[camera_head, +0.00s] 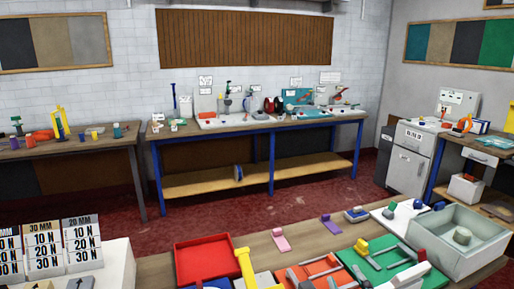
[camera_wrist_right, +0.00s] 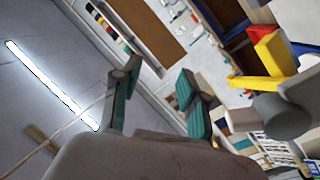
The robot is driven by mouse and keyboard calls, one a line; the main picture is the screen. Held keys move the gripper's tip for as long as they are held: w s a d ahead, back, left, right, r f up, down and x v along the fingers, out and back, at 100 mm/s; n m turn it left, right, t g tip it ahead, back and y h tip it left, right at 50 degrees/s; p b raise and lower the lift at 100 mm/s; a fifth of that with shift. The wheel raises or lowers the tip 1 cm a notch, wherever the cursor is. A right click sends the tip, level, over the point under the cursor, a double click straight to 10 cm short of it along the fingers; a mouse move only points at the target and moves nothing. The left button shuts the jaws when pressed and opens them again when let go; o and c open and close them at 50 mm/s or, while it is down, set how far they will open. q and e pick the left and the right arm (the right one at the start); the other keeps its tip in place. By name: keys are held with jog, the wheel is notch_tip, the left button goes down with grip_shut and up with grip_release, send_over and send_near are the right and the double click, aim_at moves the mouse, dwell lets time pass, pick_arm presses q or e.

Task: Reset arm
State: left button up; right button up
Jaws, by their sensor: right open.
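My right gripper (camera_wrist_right: 159,74) fills the lower middle of the right wrist view. Its two fingers with teal pads stand apart and nothing is between them. The wrist view is steeply tilted, with the wall and ceiling light behind the fingers. In the head view I cannot clearly make out the right gripper among the tools at the bottom edge. My left gripper is not seen in either view.
The near table holds a red tray (camera_head: 203,258), an orange board (camera_head: 312,268), a green board (camera_head: 398,262) and a grey basin (camera_head: 475,262). A blue-legged workbench (camera_head: 262,128) stands at the back wall. Red floor (camera_head: 235,210) lies clear between.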

jog(key=s+d+f+m+g+h, duration=0.15)
jog(key=s+f+g, duration=0.25)
jog(key=f, duration=0.4)
jog(key=s+d+f+m+g+h, duration=0.1)
jog(key=s+d+f+m+g, duration=0.15)
jog(key=s+f+g, duration=0.4)
jog(key=s+a+f+g+y, duration=0.1)
jog(key=s+f+g, duration=0.4)
jog(key=s+f, duration=0.55)
jog(key=s+f+g, duration=0.1)
jog(key=s+f, duration=0.2)
jog(key=f, duration=2.2)
jog(key=s+d+f+g, duration=0.1)
jog(key=s+d+f, duration=0.1)
jog(key=s+f, duration=1.4)
jog(key=shift+s+d, duration=0.35)
jog(key=shift+d, duration=0.05)
